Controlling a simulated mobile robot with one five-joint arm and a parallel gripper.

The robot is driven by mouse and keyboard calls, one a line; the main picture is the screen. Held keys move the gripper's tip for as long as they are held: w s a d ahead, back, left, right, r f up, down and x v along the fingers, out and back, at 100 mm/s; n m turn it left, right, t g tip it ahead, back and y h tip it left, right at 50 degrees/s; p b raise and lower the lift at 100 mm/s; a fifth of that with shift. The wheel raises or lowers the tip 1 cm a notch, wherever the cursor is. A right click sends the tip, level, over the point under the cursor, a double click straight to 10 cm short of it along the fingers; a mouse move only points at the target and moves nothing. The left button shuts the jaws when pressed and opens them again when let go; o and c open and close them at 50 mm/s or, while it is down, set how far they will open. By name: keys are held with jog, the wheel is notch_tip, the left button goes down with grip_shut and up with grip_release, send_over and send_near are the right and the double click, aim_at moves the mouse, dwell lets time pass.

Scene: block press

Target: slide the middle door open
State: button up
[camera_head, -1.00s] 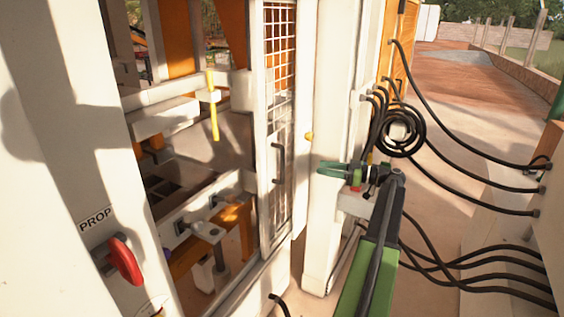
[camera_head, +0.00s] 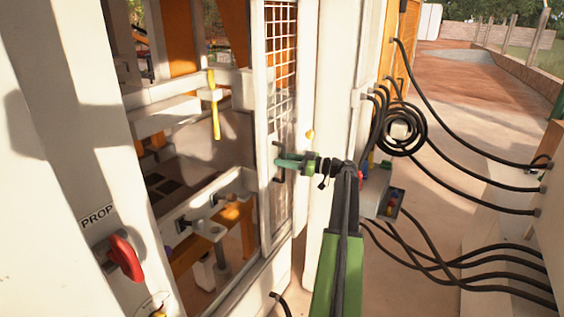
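The mesh door (camera_head: 284,70) has a white frame and a wire-grid panel. It stands upright at the right side of the press opening. Its dark vertical handle (camera_head: 278,178) is partly hidden behind my gripper. My gripper (camera_head: 279,163), with green fingers, points left and its tips overlap the handle in the picture. The gap between the fingers is too small to see, and I cannot tell whether they touch or hold the handle.
A white post (camera_head: 322,230) stands just right of the door. Black hoses (camera_head: 404,132) coil and run along the right side. A red knob (camera_head: 125,258) under a PROP label and a yellow lever (camera_head: 214,105) are at the left. The press opening lies left of the door.

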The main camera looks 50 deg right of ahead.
grip_shut()
dwell(1.4)
